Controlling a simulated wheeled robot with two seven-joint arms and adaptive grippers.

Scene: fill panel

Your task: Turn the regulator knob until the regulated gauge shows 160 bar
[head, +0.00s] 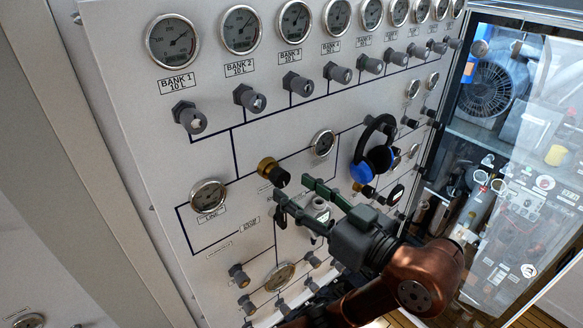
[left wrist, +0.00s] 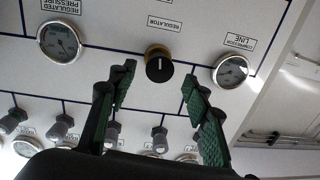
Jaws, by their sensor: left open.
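The regulator knob (head: 273,170) is a black cap on a brass collar on the white panel. In the left wrist view, which shows the labels upside down, the regulator knob (left wrist: 159,68) has a pale line running nearly vertical. The regulated pressure gauge (head: 322,143) is right of the knob; in the left wrist view this gauge (left wrist: 61,42) is at the upper left. Its reading is too small to tell. My left gripper (head: 294,189) is open, its green-padded fingers pointing at the panel near the knob, apart from it. My right gripper is out of view.
The compressor line gauge (head: 208,196) is left of the knob. Blue-and-black ear defenders (head: 375,155) hang to the right. A row of bank gauges and grey valve knobs (head: 189,118) runs above. A glass-fronted cabinet (head: 515,130) stands at right.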

